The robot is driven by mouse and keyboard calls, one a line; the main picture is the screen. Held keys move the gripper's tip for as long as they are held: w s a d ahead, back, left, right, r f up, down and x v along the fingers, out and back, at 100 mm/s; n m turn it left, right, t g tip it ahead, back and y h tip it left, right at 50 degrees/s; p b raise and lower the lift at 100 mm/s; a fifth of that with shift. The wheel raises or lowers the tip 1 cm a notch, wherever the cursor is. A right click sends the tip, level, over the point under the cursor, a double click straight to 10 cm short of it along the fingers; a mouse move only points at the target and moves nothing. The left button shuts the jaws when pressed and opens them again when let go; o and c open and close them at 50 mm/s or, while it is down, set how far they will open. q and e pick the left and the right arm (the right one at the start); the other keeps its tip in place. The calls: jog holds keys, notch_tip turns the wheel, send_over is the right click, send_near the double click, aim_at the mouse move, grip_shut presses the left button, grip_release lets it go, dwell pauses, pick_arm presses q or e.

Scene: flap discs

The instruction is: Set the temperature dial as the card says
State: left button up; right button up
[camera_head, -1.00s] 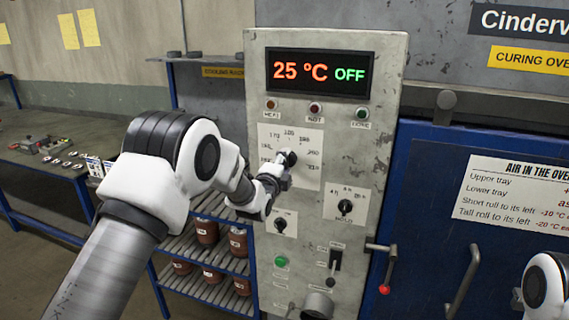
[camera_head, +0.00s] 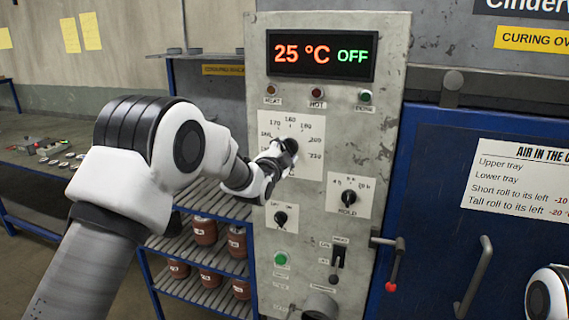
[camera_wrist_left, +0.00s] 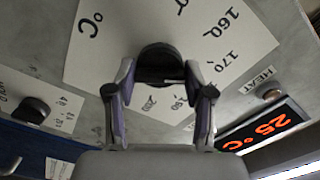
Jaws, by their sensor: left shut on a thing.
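The temperature dial (camera_head: 291,146) is a black knob on a white scale plate (camera_head: 307,166) of the grey control panel. Numbers such as 160, 170 and 180 ring it. My left gripper (camera_head: 284,151) is shut on the dial. In the left wrist view the two fingers of my left gripper (camera_wrist_left: 160,75) are on either side of the black dial knob (camera_wrist_left: 160,58). The dial's pointer is hidden. The white card (camera_head: 515,180) on the blue oven door names trays and rolls, but its right part is cut off. My right gripper is out of view.
The display (camera_head: 320,54) reads 25 °C and OFF. Below the dial are a hold knob (camera_head: 348,198), a smaller knob (camera_head: 281,218), a green button (camera_head: 281,258) and a lever switch (camera_head: 338,257). A red-tipped handle (camera_head: 391,284) sticks out at right. Shelves with brown cans (camera_head: 204,231) stand left.

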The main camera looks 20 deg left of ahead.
pick_arm(q)
jog(key=n+b, duration=0.2)
jog(key=n, duration=0.1)
jog(key=n+b, duration=0.2)
jog(key=n, duration=0.2)
jog(key=n+b, duration=0.3)
jog(key=n, duration=0.1)
jog(key=shift+r, duration=0.25)
jog(key=shift+r+n+b, duration=0.1)
jog(key=shift+n+b, duration=0.6)
jog(key=shift+n, duration=1.2)
jog(key=o, duration=1.1)
jog(key=shift+w, duration=0.1)
jog(key=shift+o, duration=0.3)
jog(key=shift+d+f, duration=0.1)
jog(key=shift+f, duration=0.1)
